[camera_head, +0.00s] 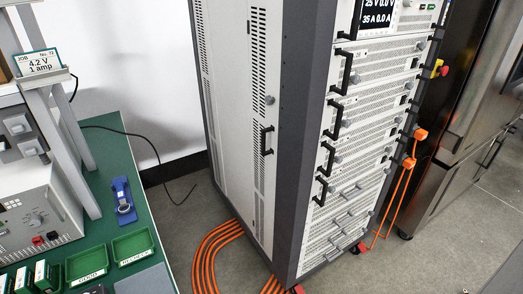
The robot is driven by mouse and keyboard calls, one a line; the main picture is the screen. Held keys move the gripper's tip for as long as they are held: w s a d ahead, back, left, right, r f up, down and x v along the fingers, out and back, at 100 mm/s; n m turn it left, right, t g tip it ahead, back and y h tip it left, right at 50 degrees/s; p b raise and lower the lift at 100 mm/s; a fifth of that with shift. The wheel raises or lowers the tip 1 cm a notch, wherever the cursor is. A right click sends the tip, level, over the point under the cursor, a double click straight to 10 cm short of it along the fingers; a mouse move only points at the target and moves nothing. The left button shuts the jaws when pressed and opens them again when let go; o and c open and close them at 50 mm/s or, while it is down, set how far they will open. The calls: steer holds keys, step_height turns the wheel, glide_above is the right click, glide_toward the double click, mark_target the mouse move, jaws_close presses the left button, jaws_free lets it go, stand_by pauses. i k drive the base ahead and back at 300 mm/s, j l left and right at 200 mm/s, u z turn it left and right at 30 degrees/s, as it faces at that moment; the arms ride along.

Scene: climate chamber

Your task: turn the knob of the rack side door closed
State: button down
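The rack side door (231,105) is a tall, light panel with vent slots on the left side of the dark-framed rack (303,130). A small grey round knob (270,100) sits on the door near its right edge. A black bar handle (266,140) is just below the knob. The door looks flush with the frame. The knob is too small to tell which way it is turned. My gripper is not in view.
A green-topped bench (140,232) with bins and instruments stands at left. Orange cables (203,262) lie on the floor beside the rack. A thin black cable (165,185) hangs between bench and rack. Grey floor (185,215) shows between them. A dark metallic cabinet (470,130) stands at right.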

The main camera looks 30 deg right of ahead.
mark_target(269, 100)
steer(key=i+l+u, duration=0.15)
steer(key=l, duration=0.2)
steer(key=i+l+u, duration=0.2)
steer(key=l, duration=0.15)
steer(key=i+l+u, duration=0.15)
steer(key=l, duration=0.25)
